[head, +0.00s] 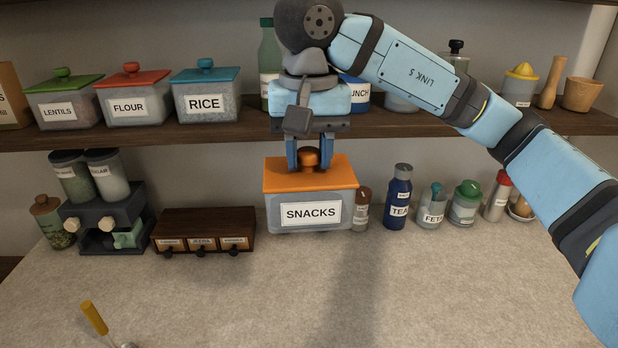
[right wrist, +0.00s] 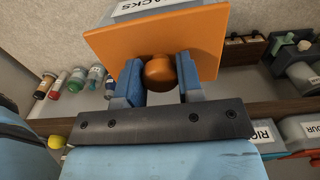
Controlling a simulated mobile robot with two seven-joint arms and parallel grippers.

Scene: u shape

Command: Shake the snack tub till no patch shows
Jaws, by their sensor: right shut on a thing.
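The snack tub (head: 309,212) is a clear box with an orange lid and a white SNACKS label, upright at the back of the counter. I cannot tell whether its base touches the counter. My right gripper (head: 310,160) comes down from above and is shut on the lid's round orange knob (head: 309,157). In the right wrist view my right gripper (right wrist: 160,85) has blue fingers on both sides of the knob (right wrist: 159,71), above the orange lid (right wrist: 205,40). No patch shows on the tub's visible faces. My left gripper is out of view.
A small jar (head: 362,210) stands close at the tub's right, then the TEA bottle (head: 398,200) and several jars. A wooden drawer box (head: 204,230) is at its left. The shelf (head: 170,132) with tubs runs behind my gripper. The front counter (head: 260,300) is mostly clear.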

